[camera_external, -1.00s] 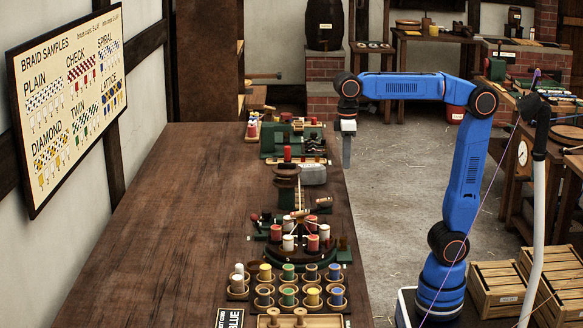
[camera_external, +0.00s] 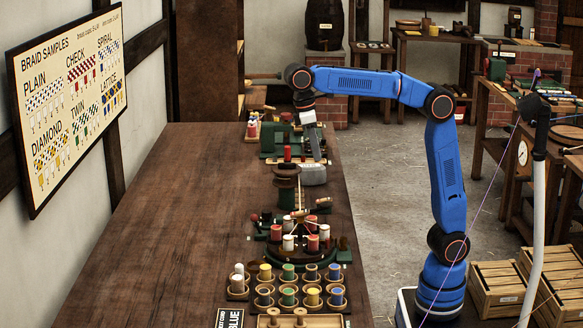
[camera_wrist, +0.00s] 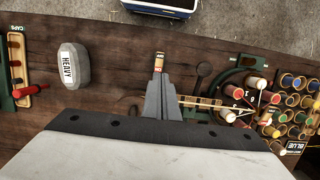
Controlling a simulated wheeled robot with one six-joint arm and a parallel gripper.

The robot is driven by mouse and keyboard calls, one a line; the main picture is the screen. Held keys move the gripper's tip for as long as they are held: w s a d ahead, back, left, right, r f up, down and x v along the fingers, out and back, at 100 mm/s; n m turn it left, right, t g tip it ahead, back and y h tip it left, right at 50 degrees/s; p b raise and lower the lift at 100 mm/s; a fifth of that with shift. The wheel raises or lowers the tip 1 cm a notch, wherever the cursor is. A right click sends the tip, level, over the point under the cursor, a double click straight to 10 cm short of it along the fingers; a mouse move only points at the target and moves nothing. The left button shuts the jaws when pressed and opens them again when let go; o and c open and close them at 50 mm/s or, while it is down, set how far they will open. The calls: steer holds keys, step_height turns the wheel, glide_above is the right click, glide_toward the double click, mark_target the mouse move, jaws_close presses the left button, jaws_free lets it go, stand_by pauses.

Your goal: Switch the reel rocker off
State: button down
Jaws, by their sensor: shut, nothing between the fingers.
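My gripper (camera_external: 316,158) is shut and empty, pointing down over the right side of the long bench. In the wrist view my gripper (camera_wrist: 160,78) covers part of the bench, and a small pale labelled piece (camera_wrist: 159,61) shows just beyond its tips. I cannot tell whether that piece belongs to the reel rocker.
A grey weight marked HEAVY (camera_wrist: 73,66) lies close to my gripper. The braiding stand with coloured bobbins (camera_wrist: 236,92) and cups of bobbins (camera_external: 289,270) stand nearer the external camera. A tray marked CAPS (camera_wrist: 16,60) is at the far end. The bench's left side (camera_external: 170,230) is clear.

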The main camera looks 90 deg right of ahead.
mark_target(327, 199)
steer(key=shift+f, duration=0.15)
steer(key=x, duration=1.3)
steer(key=shift+s+f, duration=0.15)
steer(key=shift+f, duration=0.2)
steer(key=shift+s, duration=0.1)
